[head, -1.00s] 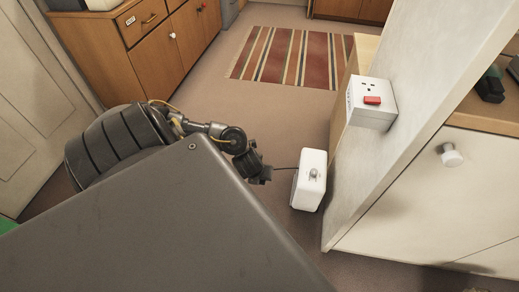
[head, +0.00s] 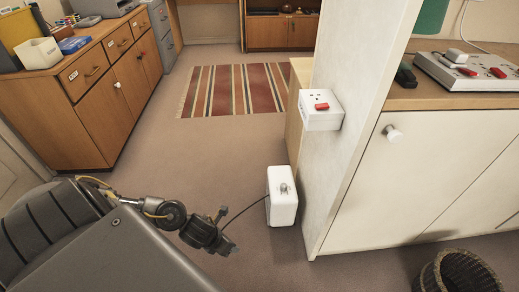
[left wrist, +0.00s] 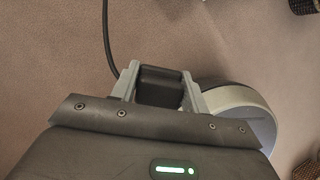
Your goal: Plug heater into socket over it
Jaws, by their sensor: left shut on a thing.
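The heater (head: 282,197) is a small white box standing on the floor beside the end of a white partition. The socket (head: 320,118) is a white box with a red switch, mounted on the partition above the heater. My left gripper (head: 226,234) is low, left of the heater and well below the socket. In the left wrist view it is shut on a black plug (left wrist: 160,88), with a dark cable (left wrist: 107,40) beside it. In the head view the cable (head: 245,209) runs between gripper and heater. My right gripper is not in view.
A white cabinet (head: 430,180) with a wooden top stands right of the partition, carrying a multi-socket strip (head: 465,75). A wicker basket (head: 460,275) is at the bottom right. A striped rug (head: 235,90) and open floor lie behind; a wooden sideboard (head: 80,90) stands left.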

